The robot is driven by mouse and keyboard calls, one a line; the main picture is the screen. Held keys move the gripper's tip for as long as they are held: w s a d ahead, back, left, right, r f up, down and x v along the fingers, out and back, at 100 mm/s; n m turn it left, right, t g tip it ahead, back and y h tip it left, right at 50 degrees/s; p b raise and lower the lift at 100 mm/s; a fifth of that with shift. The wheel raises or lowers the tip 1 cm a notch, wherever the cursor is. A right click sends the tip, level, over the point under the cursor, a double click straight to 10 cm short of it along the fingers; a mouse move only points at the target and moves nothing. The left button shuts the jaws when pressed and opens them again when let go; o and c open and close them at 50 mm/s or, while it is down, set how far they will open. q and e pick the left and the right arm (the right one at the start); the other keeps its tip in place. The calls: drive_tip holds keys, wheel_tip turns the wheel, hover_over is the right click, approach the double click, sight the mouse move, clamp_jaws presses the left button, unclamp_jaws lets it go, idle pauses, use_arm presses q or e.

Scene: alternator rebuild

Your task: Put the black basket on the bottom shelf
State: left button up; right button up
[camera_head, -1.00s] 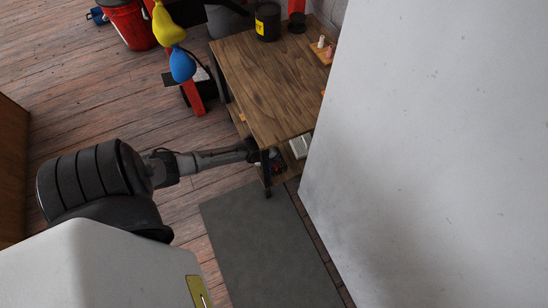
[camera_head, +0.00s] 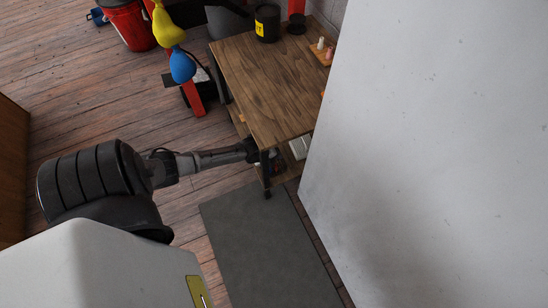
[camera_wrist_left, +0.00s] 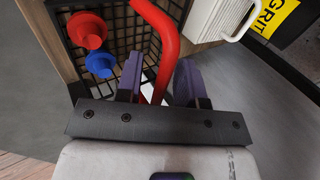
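In the left wrist view, the black basket (camera_wrist_left: 117,32) is an open-grid basket beyond my fingers. A red item (camera_wrist_left: 87,30) and a blue item (camera_wrist_left: 101,65) show against it. My left gripper (camera_wrist_left: 159,80) has two purple-padded fingers standing apart beside the basket. A thick red curved bar (camera_wrist_left: 166,40) runs down between them; whether it belongs to the basket or touches the pads, I cannot tell. In the head view, my left arm reaches the near end of the wooden bench (camera_head: 262,85), below its top, where the basket is mostly hidden. My right gripper is out of view.
A white container with a handle (camera_wrist_left: 218,16) stands right of the basket, beside a black item with a yellow label (camera_wrist_left: 278,14). A large pale panel (camera_head: 430,150) fills the right of the head view. A grey mat (camera_head: 265,245) lies clear before the bench.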

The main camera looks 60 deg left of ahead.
use_arm(q)
drive_tip(key=p+v, duration=0.7)
drive_tip(key=v, duration=0.5)
idle(0.4)
